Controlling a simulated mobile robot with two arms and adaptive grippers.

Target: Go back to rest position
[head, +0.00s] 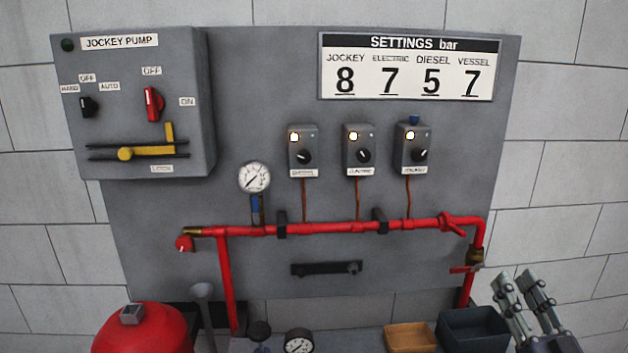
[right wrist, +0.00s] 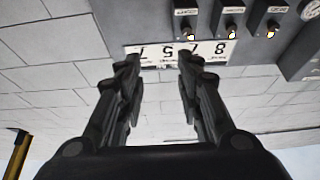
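My right gripper (head: 522,282) is at the lower right of the head view, in front of the wall and beside the dark bin. Its two fingers are apart with nothing between them. In the right wrist view the same gripper (right wrist: 157,62) is open and empty, pointing toward the panel, which appears upside down. My left gripper does not show in either view.
A grey panel (head: 330,205) carries the jockey pump box (head: 190,100), a settings sign (head: 408,108), several switch boxes, a gauge (head: 254,177) and red piping (head: 340,227). Below are a red vessel (head: 140,335), a tan tray (head: 411,328) and a dark bin (head: 470,316).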

